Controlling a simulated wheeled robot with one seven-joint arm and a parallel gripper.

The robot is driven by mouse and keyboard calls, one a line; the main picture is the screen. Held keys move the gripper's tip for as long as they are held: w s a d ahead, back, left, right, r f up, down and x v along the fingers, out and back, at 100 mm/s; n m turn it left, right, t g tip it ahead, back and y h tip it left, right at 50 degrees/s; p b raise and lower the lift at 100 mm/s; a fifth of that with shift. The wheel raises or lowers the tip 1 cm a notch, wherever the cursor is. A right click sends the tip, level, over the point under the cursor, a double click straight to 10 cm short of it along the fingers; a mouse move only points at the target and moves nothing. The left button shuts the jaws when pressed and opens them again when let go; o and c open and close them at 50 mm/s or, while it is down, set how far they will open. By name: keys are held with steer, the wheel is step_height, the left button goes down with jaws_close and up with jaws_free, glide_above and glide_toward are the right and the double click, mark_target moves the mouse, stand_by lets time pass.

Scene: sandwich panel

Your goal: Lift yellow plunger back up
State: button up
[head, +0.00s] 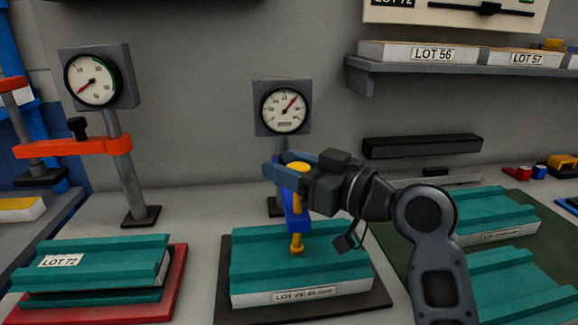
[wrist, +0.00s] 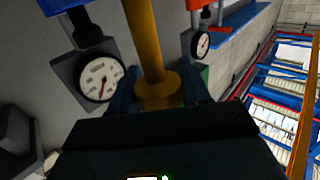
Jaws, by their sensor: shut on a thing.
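The yellow plunger (head: 296,243) stands upright through a blue bracket (head: 297,217) in the middle of the head view. Its lower end is at the top of the teal panel (head: 340,262) labelled as a lot; I cannot tell whether it presses on it. My gripper (head: 284,172) comes from the right and is shut on the plunger's top. In the wrist view the yellow shaft (wrist: 145,40) and its collar (wrist: 158,92) sit between my dark blue fingers (wrist: 158,88). The gauge (head: 284,110) behind has its red needle pointing up right. My fingers hide part of the plunger's head.
A second press with an orange arm (head: 72,147) and gauge (head: 92,80) stands left, near a stacked LOT 72 panel (head: 110,252) on a red base. More teal panels (head: 490,215) lie right. A shelf (head: 365,72) with boxes is on the wall.

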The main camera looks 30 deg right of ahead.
jaws_close()
steer(key=shift+r+p, duration=1.25)
steer(key=shift+r, duration=0.85)
steer(key=o, duration=0.8)
jaws_free()
steer(key=shift+f, duration=0.1)
steer(key=shift+s, duration=0.1)
steer(key=shift+s+d, duration=0.2)
steer(key=b+v, duration=0.1)
steer(key=v, duration=0.6)
